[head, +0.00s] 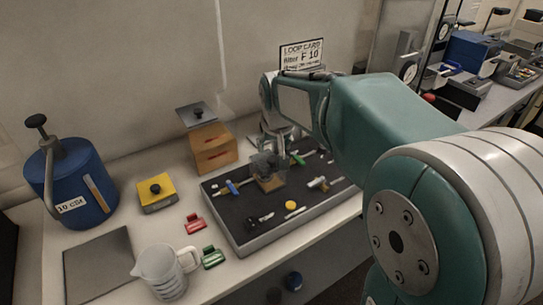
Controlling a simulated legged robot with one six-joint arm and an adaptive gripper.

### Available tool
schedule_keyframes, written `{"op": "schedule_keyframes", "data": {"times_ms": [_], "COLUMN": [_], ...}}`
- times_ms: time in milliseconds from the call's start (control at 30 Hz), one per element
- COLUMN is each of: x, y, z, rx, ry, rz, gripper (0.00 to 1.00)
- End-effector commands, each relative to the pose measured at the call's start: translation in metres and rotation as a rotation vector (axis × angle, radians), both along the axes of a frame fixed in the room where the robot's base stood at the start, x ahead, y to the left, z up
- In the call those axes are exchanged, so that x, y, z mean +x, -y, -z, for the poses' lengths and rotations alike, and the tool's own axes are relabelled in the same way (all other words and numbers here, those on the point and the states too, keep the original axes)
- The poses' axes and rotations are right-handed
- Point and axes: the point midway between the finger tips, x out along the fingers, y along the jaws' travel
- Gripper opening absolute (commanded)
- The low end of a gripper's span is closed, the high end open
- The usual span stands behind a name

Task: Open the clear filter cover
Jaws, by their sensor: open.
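The clear filter cover (265,162) looks like a small see-through grey box. It sits over a tan block (270,184) in the middle of the dark tray (238,243). My gripper (277,146) hangs from the end of my arm just behind and above the cover. It is open, though its fingers are small and partly hidden. I cannot tell whether it touches the cover. I cannot make out any hinge or latch.
A blue valve (232,186), green valve (297,159) and yellow cap (291,205) lie around the block in the tray. Wooden box (211,148), yellow block (156,193), blue canister (72,183) and measuring jug (160,272) stand left. A sign (302,55) stands behind.

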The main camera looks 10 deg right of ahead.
Motion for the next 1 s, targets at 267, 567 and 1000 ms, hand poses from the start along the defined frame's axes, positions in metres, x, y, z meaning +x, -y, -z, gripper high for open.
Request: {"op": "schedule_keyframes", "data": {"times_ms": [267,567,1000], "x": [0.018,0.024,0.024], "y": [0.002,0.002,0.002], "z": [0.045,0.059,0.059], "rx": [0.0,0.0,0.0], "ry": [-0.002,0.0,0.0], "rz": [0.0,0.0,0.0], "gripper": [0.73,0.73,0.0]}}
